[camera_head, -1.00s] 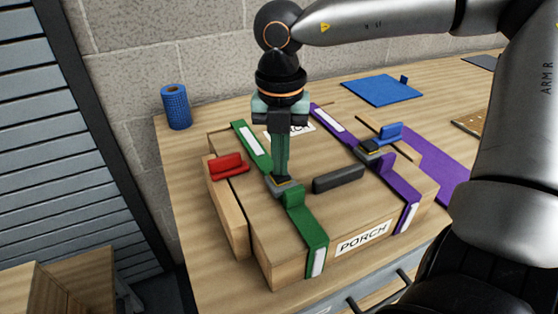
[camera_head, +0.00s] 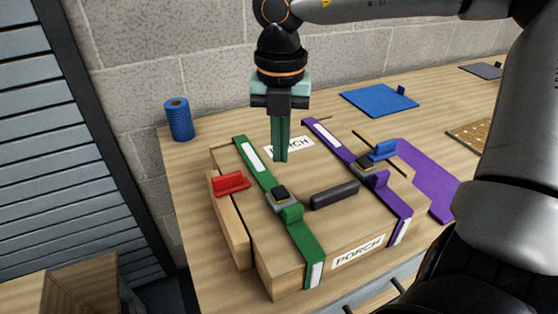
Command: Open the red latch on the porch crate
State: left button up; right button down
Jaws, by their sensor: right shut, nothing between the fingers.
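The wooden porch crate (camera_head: 318,225) stands on the workbench, with a PORCH label on its front and another on its lid. The red latch (camera_head: 231,184) sits at the crate's left edge, beside the green strap (camera_head: 305,240); I cannot tell how it is fastened. The green strap's buckle (camera_head: 281,198) is in plain view. My right gripper (camera_head: 281,160) points down over the lid, its fingers shut and empty. It appears apart from the buckle, above and behind it in the view, and to the right of the red latch. My left gripper is not in view.
A purple strap (camera_head: 398,200) crosses the crate's right side near a blue latch (camera_head: 383,151). A dark handle (camera_head: 335,194) lies mid-lid. A blue roll (camera_head: 179,119) stands at the back left. A blue mat (camera_head: 379,99) and purple mat (camera_head: 432,178) lie to the right.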

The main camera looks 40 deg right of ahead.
aim_at(224, 185)
jog(key=k, duration=1)
